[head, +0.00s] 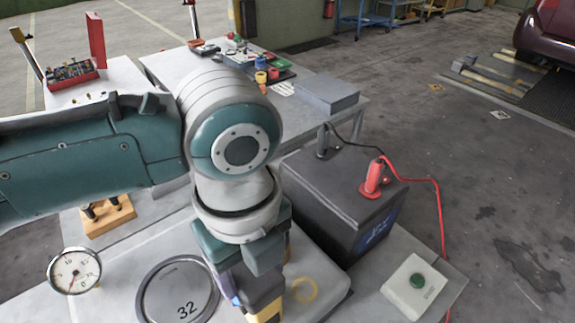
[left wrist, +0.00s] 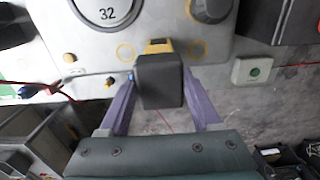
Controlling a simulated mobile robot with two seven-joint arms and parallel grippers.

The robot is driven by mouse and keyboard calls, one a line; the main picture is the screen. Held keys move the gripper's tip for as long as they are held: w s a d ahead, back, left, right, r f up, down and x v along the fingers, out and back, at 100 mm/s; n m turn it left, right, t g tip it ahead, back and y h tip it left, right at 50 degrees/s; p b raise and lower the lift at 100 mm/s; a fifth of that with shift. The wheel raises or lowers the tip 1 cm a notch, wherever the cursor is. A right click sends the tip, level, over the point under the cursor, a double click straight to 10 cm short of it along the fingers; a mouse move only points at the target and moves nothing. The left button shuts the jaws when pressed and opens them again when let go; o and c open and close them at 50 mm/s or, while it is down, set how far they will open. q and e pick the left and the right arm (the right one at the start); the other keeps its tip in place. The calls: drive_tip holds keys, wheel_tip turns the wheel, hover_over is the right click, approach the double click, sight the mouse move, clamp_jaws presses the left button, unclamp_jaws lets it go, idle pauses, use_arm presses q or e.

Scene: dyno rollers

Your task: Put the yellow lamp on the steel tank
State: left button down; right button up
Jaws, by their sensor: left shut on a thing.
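My left gripper (head: 256,290) comes down at the bottom middle of the head view. In the left wrist view its two purple fingers (left wrist: 160,80) are shut on a dark grey block with a yellow part, which I take for the yellow lamp (left wrist: 159,46). Its yellow part also shows at the bottom edge of the head view (head: 268,313). A light grey metal body with rounded edges, perhaps the steel tank (head: 325,275), lies below and beside the gripper, with yellow rings on top. I cannot tell whether the lamp touches it. My right gripper is not in view.
A round plate marked 32 (head: 178,292) and a dial gauge (head: 74,271) are at the left. A black battery (head: 335,205) with a red clamp (head: 374,178) stands behind right. A green button box (head: 415,285) is at the right. A cluttered table (head: 300,112) stands farther back.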

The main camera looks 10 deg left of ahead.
use_arm(q)
drive_tip(key=shift+c, duration=0.4)
unclamp_jaws()
drive_tip(key=shift+f, duration=0.15)
wheel_tip(320, 180, up, 12)
drive_tip(key=s+d+f+n+t+h, duration=0.1)
drive_tip(key=s+f+n+h, duration=0.15)
drive_tip(key=n, duration=0.35)
drive_tip(key=s+d+f+n+t+h, duration=0.1)
drive_tip(key=s+d+n, duration=0.15)
drive_tip(key=n, duration=0.35)
drive_tip(key=s+a+f+n+t+y, duration=0.1)
drive_tip(key=s+a+f+n+y, duration=0.1)
drive_tip(key=s+a+n, duration=0.5)
drive_tip(key=a+n+y, duration=0.1)
drive_tip(key=a+n, duration=0.3)
drive_tip(key=a, duration=0.1)
drive_tip(key=shift+a+n+t, duration=0.3)
drive_tip(key=shift+a, duration=0.1)
